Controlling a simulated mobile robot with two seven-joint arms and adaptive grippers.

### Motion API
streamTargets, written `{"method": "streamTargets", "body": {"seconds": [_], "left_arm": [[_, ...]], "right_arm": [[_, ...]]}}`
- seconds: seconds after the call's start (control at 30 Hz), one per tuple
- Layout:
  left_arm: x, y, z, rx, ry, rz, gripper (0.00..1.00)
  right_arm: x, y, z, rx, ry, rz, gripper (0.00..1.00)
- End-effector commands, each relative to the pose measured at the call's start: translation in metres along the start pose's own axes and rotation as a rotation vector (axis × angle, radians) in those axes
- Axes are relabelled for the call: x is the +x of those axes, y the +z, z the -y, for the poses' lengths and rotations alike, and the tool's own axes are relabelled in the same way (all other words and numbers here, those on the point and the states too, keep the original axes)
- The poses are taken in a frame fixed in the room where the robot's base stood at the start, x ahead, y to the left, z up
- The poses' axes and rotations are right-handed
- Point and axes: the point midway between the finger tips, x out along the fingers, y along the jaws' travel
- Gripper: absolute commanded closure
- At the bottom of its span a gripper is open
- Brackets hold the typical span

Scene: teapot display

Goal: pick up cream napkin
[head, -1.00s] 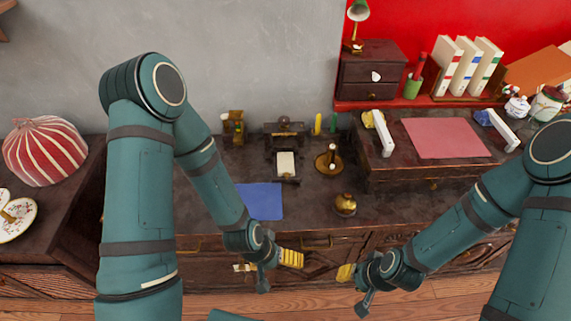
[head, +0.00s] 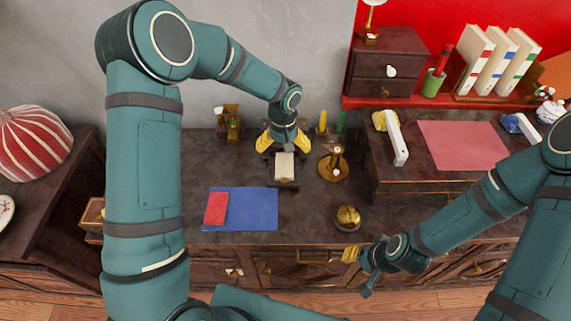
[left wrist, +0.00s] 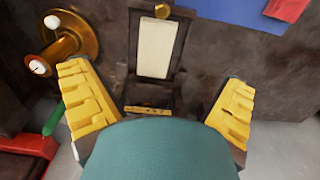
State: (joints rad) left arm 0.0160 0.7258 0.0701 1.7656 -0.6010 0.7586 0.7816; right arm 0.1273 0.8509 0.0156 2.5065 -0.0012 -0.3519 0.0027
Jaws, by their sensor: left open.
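The cream napkin (head: 284,166) is a pale upright rectangle on a small dark wooden holder (head: 288,186) at the back middle of the desk. In the left wrist view the cream napkin (left wrist: 156,48) lies ahead between my fingers, in the dark frame of the holder (left wrist: 150,95). My left gripper (head: 284,148) is open and empty, just behind and above the napkin, with its yellow fingers spread to either side. In the left wrist view its fingers (left wrist: 158,85) flank the holder. My right gripper (head: 358,272) is low at the desk's front edge, away from the napkin; its opening is unclear.
A brass candlestick (head: 334,164) stands close right of the holder. Yellow and green sticks (head: 331,123) are behind it. A blue cloth (head: 255,209) with a red folded piece (head: 216,208) lies front left. A round brass pot (head: 347,218) stands front right.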

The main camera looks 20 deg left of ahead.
Motion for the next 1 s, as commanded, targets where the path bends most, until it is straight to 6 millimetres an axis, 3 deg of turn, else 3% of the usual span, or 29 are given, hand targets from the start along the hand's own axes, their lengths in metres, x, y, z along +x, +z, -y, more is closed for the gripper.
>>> {"method": "streamTargets", "body": {"seconds": [0.1, 0.3, 0.57, 0.83, 1.0], "left_arm": [[0.028, 0.001, 0.000, 0.001, -0.001, 0.005, 0.00], [0.058, 0.001, 0.000, 0.000, 0.002, 0.003, 0.00], [0.072, 0.001, -0.001, 0.001, 0.002, 0.002, 0.00], [0.108, 0.001, -0.003, 0.001, 0.002, 0.005, 0.00], [0.120, 0.001, -0.003, 0.000, 0.005, 0.001, 0.00]], "right_arm": [[0.006, -0.001, -0.002, 0.000, 0.000, -0.003, 0.65], [0.012, -0.002, -0.004, -0.001, 0.000, -0.006, 0.65], [0.014, -0.002, -0.005, -0.001, 0.000, -0.008, 0.65], [0.025, -0.003, -0.009, -0.002, 0.001, -0.013, 0.65], [0.027, -0.003, -0.010, -0.002, 0.001, -0.014, 0.65]]}}
